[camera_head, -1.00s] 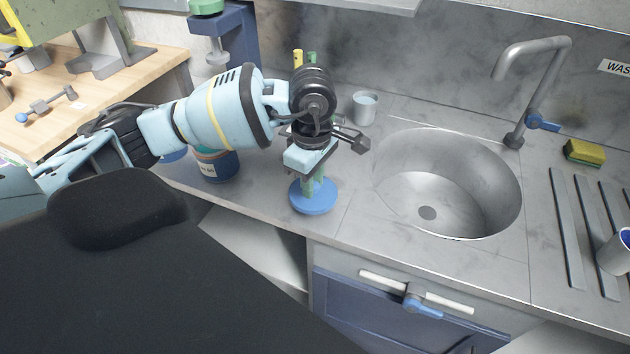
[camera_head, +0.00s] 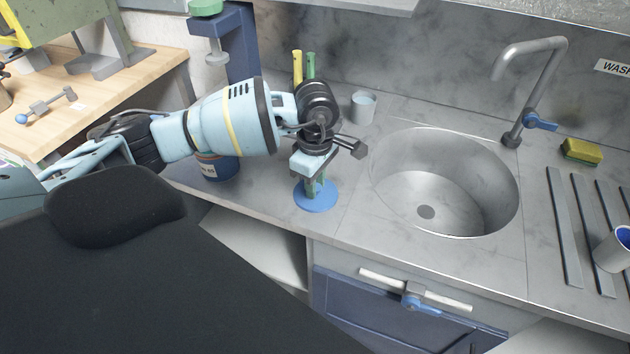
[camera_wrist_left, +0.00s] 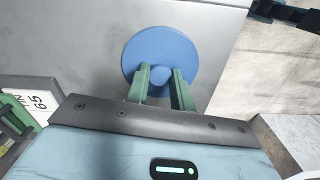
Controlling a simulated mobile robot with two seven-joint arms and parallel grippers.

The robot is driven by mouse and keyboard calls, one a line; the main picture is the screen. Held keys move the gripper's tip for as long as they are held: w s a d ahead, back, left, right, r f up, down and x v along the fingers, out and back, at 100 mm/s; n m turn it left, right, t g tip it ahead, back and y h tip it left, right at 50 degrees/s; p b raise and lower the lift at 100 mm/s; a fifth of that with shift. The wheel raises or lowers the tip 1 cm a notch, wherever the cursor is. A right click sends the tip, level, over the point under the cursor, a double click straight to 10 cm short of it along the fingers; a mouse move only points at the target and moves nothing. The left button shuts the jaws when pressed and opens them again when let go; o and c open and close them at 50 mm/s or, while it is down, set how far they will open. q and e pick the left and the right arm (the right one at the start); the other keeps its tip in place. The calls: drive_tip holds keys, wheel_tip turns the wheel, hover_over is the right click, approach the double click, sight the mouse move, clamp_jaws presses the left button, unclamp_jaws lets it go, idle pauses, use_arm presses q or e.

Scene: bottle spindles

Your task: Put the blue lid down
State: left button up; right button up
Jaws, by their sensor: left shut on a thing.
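The blue lid (camera_head: 315,201) is a round flat disc with a small knob, at the front of the counter left of the sink. My left gripper (camera_head: 314,186) points down over it, its green fingers shut on the knob. The left wrist view also shows the lid (camera_wrist_left: 148,45) flat, with the knob between the fingertips (camera_wrist_left: 161,76). The lid lies level at or very close to the counter top; I cannot tell whether it touches. My right gripper is not in view.
A labelled canister (camera_head: 217,169) stands left of the lid, partly behind my arm. A grey cup (camera_head: 363,106) and yellow and green upright pieces (camera_head: 297,66) stand behind. The sink (camera_head: 447,185) opens to the right. The counter's front edge is close to the lid.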

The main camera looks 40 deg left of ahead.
use_arm(q)
drive_tip(key=shift+f, duration=0.2)
drive_tip(key=o, duration=1)
drive_tip(key=shift+c, duration=0.2)
drive_tip(key=shift+r, duration=0.15)
drive_tip(key=shift+r, duration=0.3)
wheel_tip(320, 180, up, 12)
drive_tip(key=shift+f, duration=0.2)
drive_tip(key=shift+s+f, duration=0.1)
